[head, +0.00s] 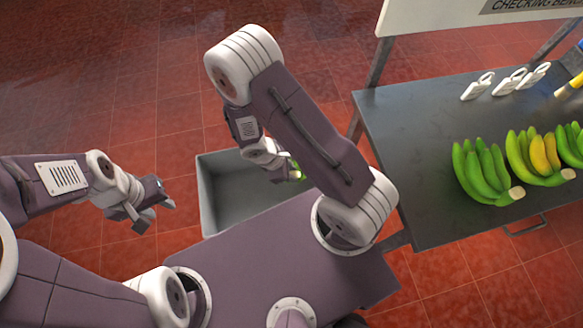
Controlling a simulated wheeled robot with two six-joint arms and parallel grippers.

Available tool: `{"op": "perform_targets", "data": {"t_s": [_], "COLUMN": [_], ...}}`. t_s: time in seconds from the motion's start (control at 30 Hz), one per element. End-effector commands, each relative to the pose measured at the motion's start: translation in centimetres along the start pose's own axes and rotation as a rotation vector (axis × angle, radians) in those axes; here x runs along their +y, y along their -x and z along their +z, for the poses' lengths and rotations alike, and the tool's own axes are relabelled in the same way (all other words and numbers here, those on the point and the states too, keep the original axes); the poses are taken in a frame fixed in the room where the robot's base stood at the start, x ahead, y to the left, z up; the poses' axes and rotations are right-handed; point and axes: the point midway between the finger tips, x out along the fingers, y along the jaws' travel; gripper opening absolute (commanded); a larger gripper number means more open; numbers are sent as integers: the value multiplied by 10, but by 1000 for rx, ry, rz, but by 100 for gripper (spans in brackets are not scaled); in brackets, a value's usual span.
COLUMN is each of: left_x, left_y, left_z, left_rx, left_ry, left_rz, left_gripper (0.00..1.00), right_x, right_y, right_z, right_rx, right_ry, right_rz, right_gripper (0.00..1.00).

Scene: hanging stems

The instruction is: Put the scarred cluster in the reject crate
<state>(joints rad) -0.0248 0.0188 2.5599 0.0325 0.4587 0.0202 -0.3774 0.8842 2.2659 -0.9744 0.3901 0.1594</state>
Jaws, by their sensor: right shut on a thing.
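A grey open crate (207,195) stands on the floor. No label shows on it. My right gripper (294,174) is over the crate's right part and is shut on a green cluster (298,165). Only a sliver of that cluster shows, as my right arm hides the rest, so I cannot see any scars on it. My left gripper (154,212) is open and empty, left of the crate.
A dark metal bench (410,135) stands at the right with a "CHECKING BENCH" sign (520,8). Red tiled floor is clear at left.

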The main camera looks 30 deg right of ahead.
Motion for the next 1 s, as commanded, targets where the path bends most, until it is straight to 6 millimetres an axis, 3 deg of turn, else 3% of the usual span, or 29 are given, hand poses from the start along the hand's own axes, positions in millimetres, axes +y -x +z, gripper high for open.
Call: {"op": "perform_targets", "data": {"t_s": [1.0], "left_x": [-2], "left_y": [-115], "left_z": [12], "left_rx": [0], "left_ry": [0], "left_rz": [0], "left_gripper": [36], "right_x": [-6], "right_y": [-122], "right_z": [-50], "right_rx": [-1], "right_ry": [-3], "right_rz": [0], "right_gripper": [0]}}
